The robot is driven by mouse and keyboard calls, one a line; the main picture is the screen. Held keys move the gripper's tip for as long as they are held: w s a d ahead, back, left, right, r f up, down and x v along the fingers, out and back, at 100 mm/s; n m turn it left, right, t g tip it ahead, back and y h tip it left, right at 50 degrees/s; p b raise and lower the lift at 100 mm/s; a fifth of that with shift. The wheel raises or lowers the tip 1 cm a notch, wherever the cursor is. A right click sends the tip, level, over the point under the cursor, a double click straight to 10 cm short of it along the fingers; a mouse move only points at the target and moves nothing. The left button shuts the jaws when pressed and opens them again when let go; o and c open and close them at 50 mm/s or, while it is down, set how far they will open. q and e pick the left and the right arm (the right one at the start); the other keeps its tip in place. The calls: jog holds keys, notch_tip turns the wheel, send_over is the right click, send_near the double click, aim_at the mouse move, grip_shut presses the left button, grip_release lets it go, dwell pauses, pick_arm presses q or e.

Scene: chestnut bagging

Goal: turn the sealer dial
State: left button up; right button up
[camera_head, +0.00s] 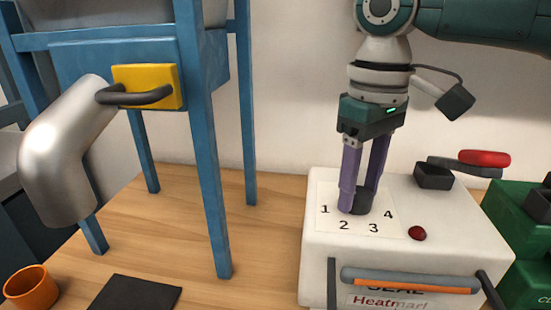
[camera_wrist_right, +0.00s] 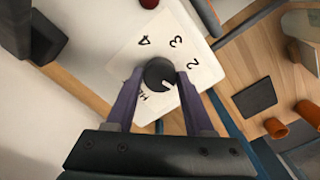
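The sealer (camera_head: 450,235) is a white box with a printed plate marked 1 to 4 on top. Its black dial (camera_head: 362,202) stands on that plate. My right gripper (camera_head: 358,202) points down from above, with its purple fingers on either side of the dial and seemingly touching it. In the right wrist view, the dial (camera_wrist_right: 158,73) sits between the two fingertips. Its white mark points toward the lower right of that picture, on the side away from the 4. The right finger partly covers the plate there. My left gripper is not in view.
A red button (camera_head: 417,233) is beside the plate, and a red-handled lever (camera_head: 484,158) is at the sealer's back right. A blue stand (camera_head: 204,160) with a silver chute (camera_head: 62,150) is at left. An orange cup (camera_head: 30,289) and a dark mat (camera_head: 133,294) lie in front.

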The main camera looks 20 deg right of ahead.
grip_shut()
jog(key=shift+r+n+p, duration=0.25)
jog(key=shift+n+p, duration=0.35)
jog(key=shift+p, duration=0.45)
jog(key=shift+n+p, duration=1.2)
jog(key=shift+p, duration=0.05)
jog(key=n+p, duration=0.2)
jog(key=n, duration=0.1)
jog(key=shift+f, duration=0.1)
jog(key=shift+f+n+p, duration=0.1)
jog(key=shift+n+p, duration=0.35)
jog(key=shift+n, duration=1.15)
